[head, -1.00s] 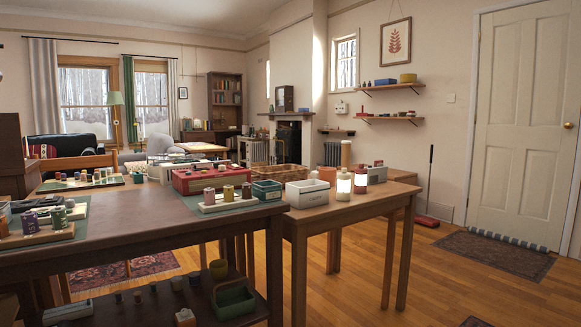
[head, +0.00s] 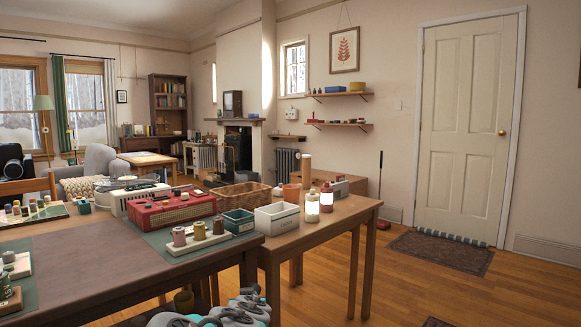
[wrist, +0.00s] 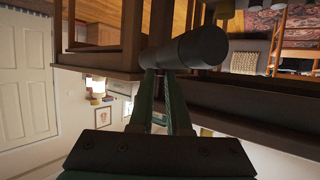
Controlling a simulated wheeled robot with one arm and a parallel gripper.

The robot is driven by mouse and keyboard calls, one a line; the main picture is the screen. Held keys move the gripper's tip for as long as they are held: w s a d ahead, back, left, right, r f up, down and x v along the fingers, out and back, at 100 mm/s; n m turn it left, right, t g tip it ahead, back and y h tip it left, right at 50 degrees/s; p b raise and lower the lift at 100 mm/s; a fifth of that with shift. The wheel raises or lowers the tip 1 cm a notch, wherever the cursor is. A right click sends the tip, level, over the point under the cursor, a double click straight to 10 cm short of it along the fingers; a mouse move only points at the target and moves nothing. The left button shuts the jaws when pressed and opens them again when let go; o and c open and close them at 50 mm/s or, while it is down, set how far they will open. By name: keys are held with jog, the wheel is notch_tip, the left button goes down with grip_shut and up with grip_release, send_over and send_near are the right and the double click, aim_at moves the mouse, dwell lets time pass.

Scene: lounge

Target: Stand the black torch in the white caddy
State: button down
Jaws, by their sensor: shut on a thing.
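The black torch (wrist: 190,48) is in the wrist view, a dark cylinder with a wider head at the right. My gripper (wrist: 165,72) is shut on it, with its two green fingers meeting the torch's side. The torch lies across the fingers, and its far end is dim. The white caddy (head: 277,219) is an open box on the wooden table in the head view, between a green box and the pale bottles. The inside of its floor is hidden. My gripper and the torch do not show in the head view; only parts of my arm show at the bottom edge.
A green box (head: 238,221) stands left of the caddy. A red radio (head: 172,209) and a wicker basket (head: 240,195) are near. The dark table (head: 110,258) fills the front left.

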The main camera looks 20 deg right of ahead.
notch_tip(320, 180, up, 5)
jog(key=p, duration=0.3)
jog(key=shift+d+f, duration=0.1)
jog(key=shift+f, duration=0.25)
jog(key=shift+g, duration=0.3)
jog(key=shift+y, duration=0.3)
